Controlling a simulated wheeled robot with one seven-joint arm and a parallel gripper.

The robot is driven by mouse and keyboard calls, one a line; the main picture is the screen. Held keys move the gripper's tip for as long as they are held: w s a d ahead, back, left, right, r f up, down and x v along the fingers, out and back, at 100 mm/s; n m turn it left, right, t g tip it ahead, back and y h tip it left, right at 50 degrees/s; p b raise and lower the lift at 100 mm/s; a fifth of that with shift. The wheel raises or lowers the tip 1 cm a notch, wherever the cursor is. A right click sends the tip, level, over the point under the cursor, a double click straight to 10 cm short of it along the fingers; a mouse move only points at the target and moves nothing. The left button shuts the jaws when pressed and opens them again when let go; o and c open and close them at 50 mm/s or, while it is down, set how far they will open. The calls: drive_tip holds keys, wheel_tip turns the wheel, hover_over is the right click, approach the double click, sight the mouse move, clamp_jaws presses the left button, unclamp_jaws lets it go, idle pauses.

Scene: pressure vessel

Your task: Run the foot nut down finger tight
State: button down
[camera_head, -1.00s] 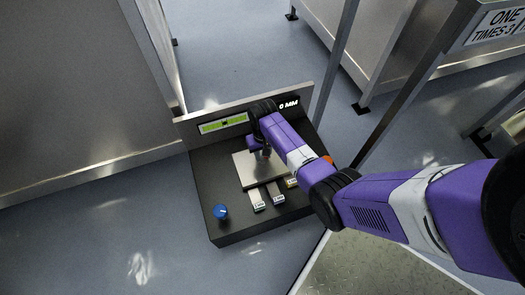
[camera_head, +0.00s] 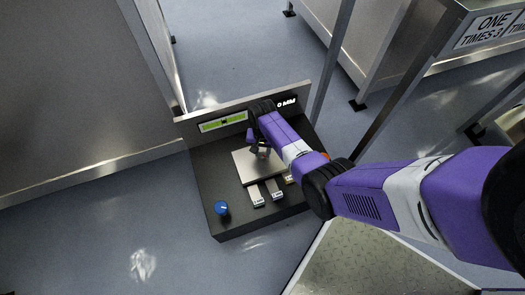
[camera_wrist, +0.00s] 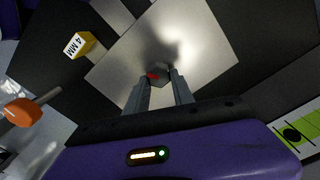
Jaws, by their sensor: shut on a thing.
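The foot nut (camera_wrist: 159,74) is a dark grey hex nut with a red mark on its left side, seen in the wrist view over a bright square metal plate (camera_wrist: 118,72). My gripper (camera_wrist: 160,84) has one finger on each side of the nut and is shut on it. In the head view my gripper (camera_head: 262,151) points down at the plate (camera_head: 246,172) on the black bench box (camera_head: 212,186). My wrist partly hides the nut there. The stud or thread under the nut cannot be made out.
Labelled shim tabs (camera_head: 257,198) stick out from the plate's front edge; one reads 4 MM (camera_wrist: 78,45) in the wrist view. A blue knob (camera_head: 221,208) stands at the front left. A green level display (camera_head: 223,122) is behind.

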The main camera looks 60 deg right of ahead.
sight(263, 153)
drive_tip(key=c, duration=1.1)
unclamp_jaws()
drive_tip(key=shift+r+p, duration=1.9)
drive_tip(key=shift+r, duration=2)
